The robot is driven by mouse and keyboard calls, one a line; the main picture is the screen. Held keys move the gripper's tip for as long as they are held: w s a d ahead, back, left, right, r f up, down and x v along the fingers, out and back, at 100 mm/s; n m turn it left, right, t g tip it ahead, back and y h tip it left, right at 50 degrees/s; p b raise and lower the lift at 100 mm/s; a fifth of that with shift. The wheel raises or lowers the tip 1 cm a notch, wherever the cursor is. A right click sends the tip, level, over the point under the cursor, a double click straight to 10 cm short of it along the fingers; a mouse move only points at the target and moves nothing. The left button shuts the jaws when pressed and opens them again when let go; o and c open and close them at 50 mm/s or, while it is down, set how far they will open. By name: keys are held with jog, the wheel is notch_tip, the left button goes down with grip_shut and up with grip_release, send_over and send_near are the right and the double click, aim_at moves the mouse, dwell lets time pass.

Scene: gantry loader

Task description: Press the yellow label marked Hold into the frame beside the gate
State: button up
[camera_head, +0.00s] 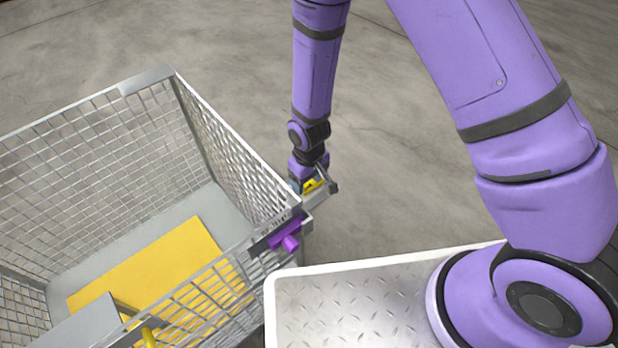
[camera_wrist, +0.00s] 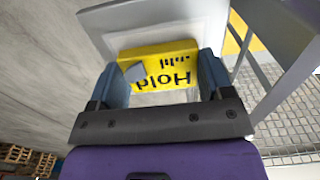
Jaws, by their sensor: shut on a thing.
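The yellow label (camera_wrist: 180,54) with the black word Hold, upside down in the wrist view, is between the two blue fingers of my gripper (camera_wrist: 165,70). My gripper is shut on it. A small grey patch covers part of its face. The pale grey frame (camera_wrist: 108,18) lies right behind and around the label in the wrist view; I cannot tell whether the label touches it or sits in it. In the head view, my gripper (camera_head: 318,184) and the yellow label (camera_head: 311,186) are at the outside of the cage's near corner. The frame is mostly hidden there.
The wire mesh cage (camera_head: 215,125) fills the left, with a yellow panel (camera_head: 155,268) on its floor. A purple latch-like part (camera_head: 285,238) sits at its corner, close below my gripper. The concrete floor (camera_head: 400,190) right of the cage is clear. Pallets (camera_wrist: 25,158) show far off.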

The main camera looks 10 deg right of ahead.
jog(key=shift+f, duration=0.4)
dwell(0.3)
jog(key=o, duration=0.9)
jog(key=shift+r, duration=0.1)
jog(key=shift+r, duration=3.4)
grip_shut()
jog(key=shift+f, duration=2.9)
